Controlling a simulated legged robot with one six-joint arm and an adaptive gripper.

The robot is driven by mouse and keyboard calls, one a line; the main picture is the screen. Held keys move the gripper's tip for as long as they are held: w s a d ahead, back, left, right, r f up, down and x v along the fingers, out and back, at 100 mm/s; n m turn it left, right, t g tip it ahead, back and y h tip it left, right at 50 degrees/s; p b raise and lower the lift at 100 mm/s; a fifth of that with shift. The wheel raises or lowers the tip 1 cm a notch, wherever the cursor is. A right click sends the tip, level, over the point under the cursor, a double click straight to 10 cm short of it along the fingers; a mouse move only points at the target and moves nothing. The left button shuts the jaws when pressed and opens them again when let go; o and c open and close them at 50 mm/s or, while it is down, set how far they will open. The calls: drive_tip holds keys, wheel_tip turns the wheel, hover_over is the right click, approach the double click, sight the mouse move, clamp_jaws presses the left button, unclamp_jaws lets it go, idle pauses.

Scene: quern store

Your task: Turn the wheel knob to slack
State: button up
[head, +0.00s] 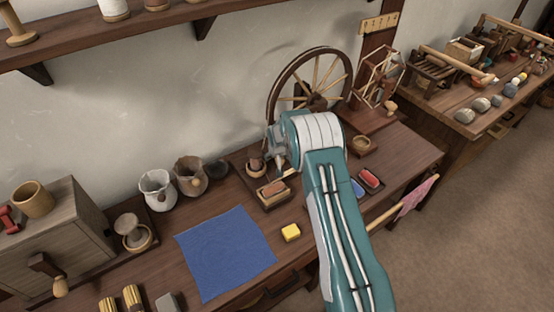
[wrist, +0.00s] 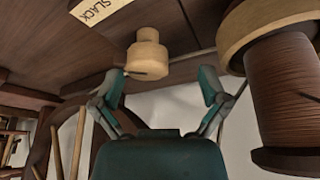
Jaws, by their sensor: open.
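The wheel knob (wrist: 148,57) is a pale turned-wood knob with a stepped shape and a dark mark on its side, in the upper middle of the wrist view. A cream plate reading SLACK (wrist: 95,9) is on the dark wood beside it. My gripper (wrist: 162,74) is open, its two teal and grey fingers spread on either side of the knob, apart from it. The knob sits nearer the left finger in the picture. The spoked spinning wheel (head: 313,82) stands behind my arm in the head view. My gripper (head: 278,152) is partly hidden there.
A large bobbin wound with brown thread (wrist: 285,85) is close on the right of the wrist view. On the bench are a blue cloth (head: 225,252), a yellow block (head: 291,232), two jars, the white one (head: 158,190) at left, and a skein winder (head: 380,80) at right.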

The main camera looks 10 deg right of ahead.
drive_tip(key=shift+d+f, duration=0.2)
drive_tip(key=shift+f, duration=0.3)
drive_tip(key=shift+d+f, duration=0.2)
drive_tip(key=shift+d, duration=0.45)
drive_tip(key=shift+a+r, duration=0.1)
drive_tip(key=shift+a, duration=0.05)
drive_tip(key=c, duration=0.7)
drive_tip(key=shift+a, duration=0.25)
drive_tip(key=c, duration=0.5)
drive_tip(key=shift+o, duration=0.2)
drive_tip(key=shift+s+f, duration=0.15)
drive_tip(key=shift+f, duration=0.1)
drive_tip(key=o, duration=1.2)
drive_tip(key=shift+c, duration=0.2)
drive_tip(key=shift+r, duration=0.15)
drive_tip(key=shift+w, duration=0.2)
